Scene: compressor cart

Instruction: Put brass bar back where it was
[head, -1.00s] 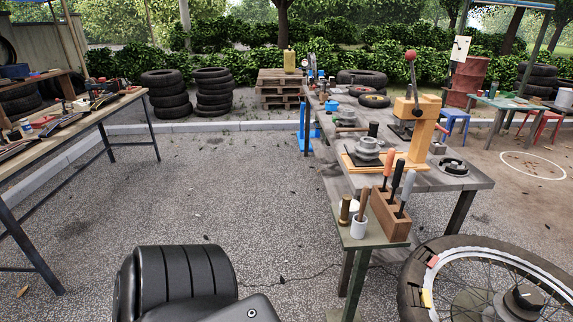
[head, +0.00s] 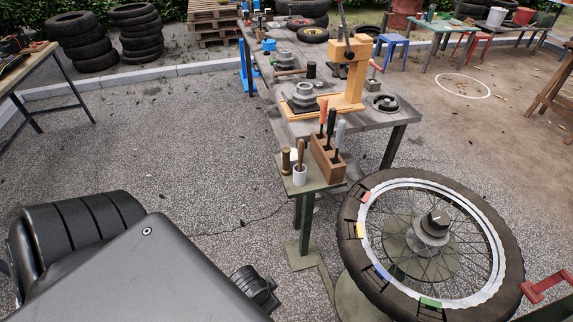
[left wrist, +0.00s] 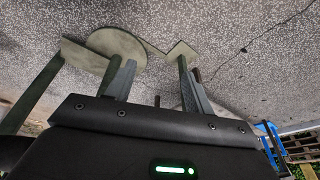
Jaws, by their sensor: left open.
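The brass bar (head: 286,161) looks like a short, upright brass-coloured cylinder. It stands on a small green stand (head: 318,186) at the end of the long workbench, beside a white cup (head: 300,176) with a wooden handle in it. My left gripper (left wrist: 158,68) is open, with nothing between its fingers in the left wrist view. That view shows gravel and flat stand bases beyond the fingers, and no bar. My left gripper's fingers cannot be made out in the head view. My right gripper is in neither view.
A wooden block (head: 327,160) with several handled tools stands right of the cup. A spoked wheel (head: 396,270) with coloured tags is at the right front. The workbench (head: 372,118) carries an orange press (head: 345,80). Open gravel lies left of the stand.

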